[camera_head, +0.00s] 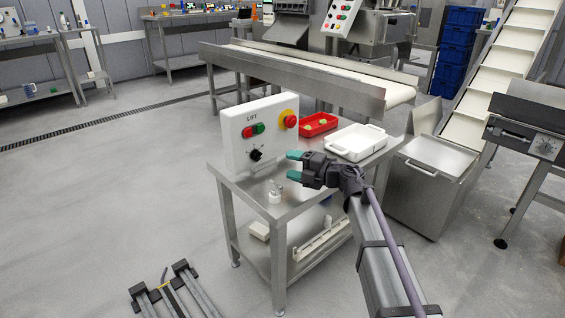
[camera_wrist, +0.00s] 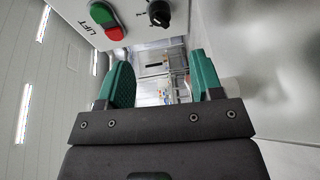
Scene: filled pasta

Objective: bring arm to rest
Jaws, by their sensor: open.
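My gripper (camera_head: 294,166) has green fingers and is held above the steel table (camera_head: 238,185), in front of the white LIFT control box. In the wrist view my gripper (camera_wrist: 160,85) shows its two green fingers apart with nothing between them. The white control box (camera_head: 236,146) stands upright on the table and carries green and red buttons, a black knob (camera_head: 256,155) and a red button on a yellow ring (camera_head: 290,121). The box and its knob (camera_wrist: 159,14) also show at the top of the wrist view.
A red tray (camera_head: 331,127) with small items and a white tray (camera_head: 343,152) lie on the table's right part. A small white object (camera_head: 275,197) stands near the front edge. A conveyor (camera_head: 300,72) runs behind. The floor (camera_head: 100,190) at left is clear.

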